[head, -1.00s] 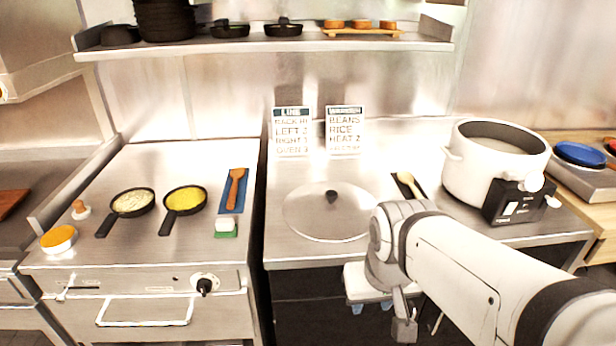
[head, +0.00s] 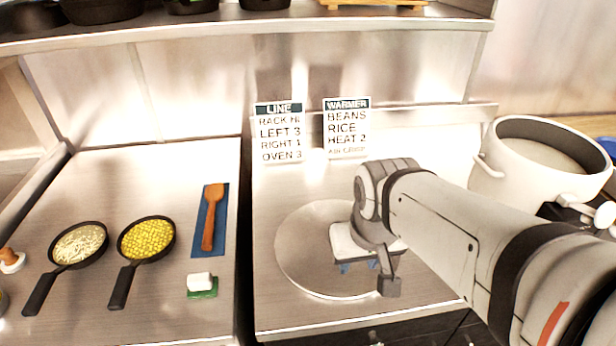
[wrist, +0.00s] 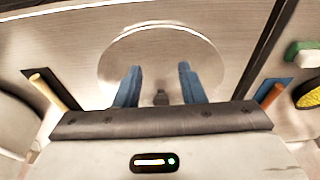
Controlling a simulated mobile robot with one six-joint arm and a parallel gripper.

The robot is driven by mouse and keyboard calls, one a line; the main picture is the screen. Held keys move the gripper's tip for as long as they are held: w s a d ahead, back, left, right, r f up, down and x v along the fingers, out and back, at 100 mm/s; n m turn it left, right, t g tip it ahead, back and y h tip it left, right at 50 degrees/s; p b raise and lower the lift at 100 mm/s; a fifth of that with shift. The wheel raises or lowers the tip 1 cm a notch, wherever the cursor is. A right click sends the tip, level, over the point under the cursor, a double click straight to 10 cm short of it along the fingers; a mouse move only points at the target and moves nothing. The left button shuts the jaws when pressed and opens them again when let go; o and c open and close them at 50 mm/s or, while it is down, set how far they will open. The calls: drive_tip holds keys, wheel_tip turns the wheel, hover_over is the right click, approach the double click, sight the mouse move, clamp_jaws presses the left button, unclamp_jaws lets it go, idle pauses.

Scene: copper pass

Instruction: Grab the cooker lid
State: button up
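The cooker lid (head: 305,262) is a round, flat, silvery disc lying on the steel counter. My arm covers its right part in the head view, and its knob is hidden there. My gripper (head: 358,267) hangs over the lid. In the wrist view, the lid (wrist: 160,42) lies beyond my gripper (wrist: 157,68), whose two blue fingers are spread apart. The dark lid knob (wrist: 161,97) shows between the fingers, and neither finger appears to touch it. The height of the fingers above the lid is hard to judge.
A white cooker pot (head: 540,165) stands open to the right. Two signs (head: 280,132) stand behind the lid. To the left are two pans (head: 147,238), an orange spatula (head: 213,215) on a blue mat and a green-and-white sponge (head: 201,285). A shelf (head: 240,30) runs above.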

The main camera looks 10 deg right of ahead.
drive_tip(key=shift+s+d, duration=0.1)
